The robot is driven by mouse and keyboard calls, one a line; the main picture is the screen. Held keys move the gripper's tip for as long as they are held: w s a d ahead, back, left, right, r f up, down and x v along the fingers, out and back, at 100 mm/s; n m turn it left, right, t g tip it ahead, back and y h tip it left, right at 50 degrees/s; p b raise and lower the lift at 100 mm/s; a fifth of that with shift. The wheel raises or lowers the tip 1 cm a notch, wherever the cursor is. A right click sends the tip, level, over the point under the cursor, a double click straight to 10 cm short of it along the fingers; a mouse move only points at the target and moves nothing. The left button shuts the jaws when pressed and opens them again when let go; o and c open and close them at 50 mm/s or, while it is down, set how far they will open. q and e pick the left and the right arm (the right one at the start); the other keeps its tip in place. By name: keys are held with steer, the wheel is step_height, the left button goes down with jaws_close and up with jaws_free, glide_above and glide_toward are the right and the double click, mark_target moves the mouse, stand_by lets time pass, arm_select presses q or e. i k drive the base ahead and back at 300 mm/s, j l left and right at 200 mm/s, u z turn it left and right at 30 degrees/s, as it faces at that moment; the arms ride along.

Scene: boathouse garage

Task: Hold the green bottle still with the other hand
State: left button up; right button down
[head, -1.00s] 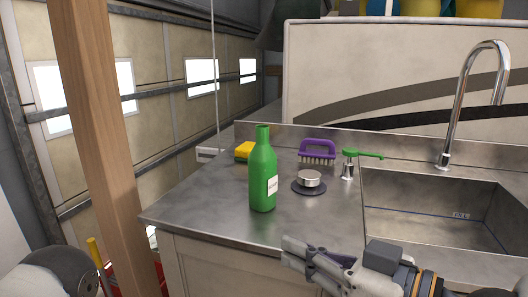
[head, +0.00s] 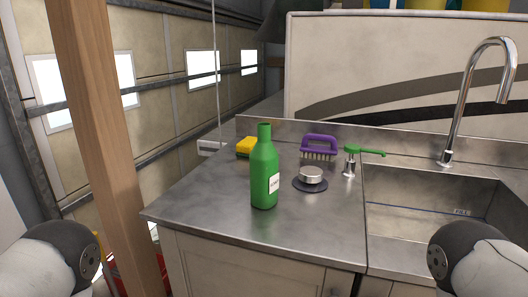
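The green bottle (head: 264,172) stands upright on the steel counter (head: 210,207), left of the sink, with a white label on its right side. It has no visible cap. Nothing touches it. Neither gripper shows in the head view. Only rounded white links of my arms show, one at the lower left corner and one at the lower right corner.
A silver knob on a dark disc (head: 311,179) sits right of the bottle. Behind are a yellow sponge (head: 246,147), a purple brush (head: 319,147) and a green-topped pump (head: 350,160). The sink (head: 430,205) with a tall faucet (head: 455,110) is right. A wooden post (head: 98,140) rises at left.

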mark_target(263, 157)
steer(key=i+j+z, duration=0.4)
steer(key=j, duration=0.25)
steer(key=i+j+z, duration=0.2)
steer(key=i+j, duration=0.15)
